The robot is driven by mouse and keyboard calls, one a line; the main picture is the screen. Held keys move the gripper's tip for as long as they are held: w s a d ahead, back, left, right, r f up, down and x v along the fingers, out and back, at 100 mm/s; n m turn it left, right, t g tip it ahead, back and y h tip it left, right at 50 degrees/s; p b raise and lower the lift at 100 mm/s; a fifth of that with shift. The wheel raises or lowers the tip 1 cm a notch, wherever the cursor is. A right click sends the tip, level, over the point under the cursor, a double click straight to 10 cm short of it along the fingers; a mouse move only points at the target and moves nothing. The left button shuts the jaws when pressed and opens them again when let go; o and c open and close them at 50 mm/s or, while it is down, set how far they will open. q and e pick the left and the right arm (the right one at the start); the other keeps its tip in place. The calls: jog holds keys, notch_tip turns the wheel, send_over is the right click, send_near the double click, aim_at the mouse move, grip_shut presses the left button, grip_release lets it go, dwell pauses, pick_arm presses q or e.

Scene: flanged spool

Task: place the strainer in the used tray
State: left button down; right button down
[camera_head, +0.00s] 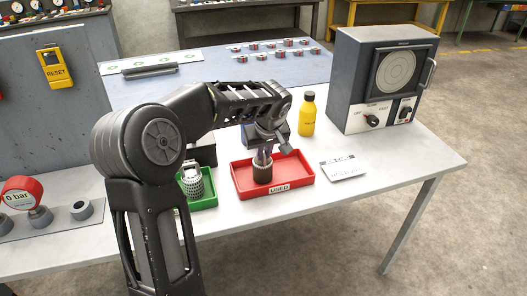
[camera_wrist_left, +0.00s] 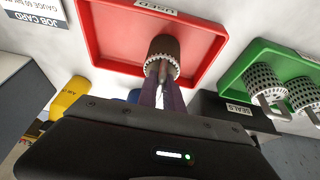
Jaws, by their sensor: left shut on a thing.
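My left gripper (camera_head: 263,152) is shut on a dark brown strainer (camera_head: 262,172), gripping it from above by its upper end. The strainer is upright over the floor of the red used tray (camera_head: 303,174), inside its rim. I cannot tell whether it touches the floor. In the left wrist view the two fingers (camera_wrist_left: 164,86) close on the strainer (camera_wrist_left: 164,48), whose ridged ring faces the camera. The red tray (camera_wrist_left: 112,40) surrounds it there. My right gripper is not in view.
A green tray (camera_head: 207,202) with pale mesh strainers (camera_wrist_left: 264,82) stands to the left, by a black SEALS box (camera_wrist_left: 232,110). A yellow bottle (camera_head: 307,115) stands behind the red tray. A job card (camera_head: 342,168) and a grey machine (camera_head: 350,80) are to the right.

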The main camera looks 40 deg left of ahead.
pick_arm(q)
jog(key=shift+f, duration=0.15)
jog(key=c, duration=1.5)
grip_release()
jog(key=shift+r, duration=0.3)
jog(key=b+v, duration=0.1)
jog(key=v, duration=1.1)
jog(key=shift+f, duration=0.1)
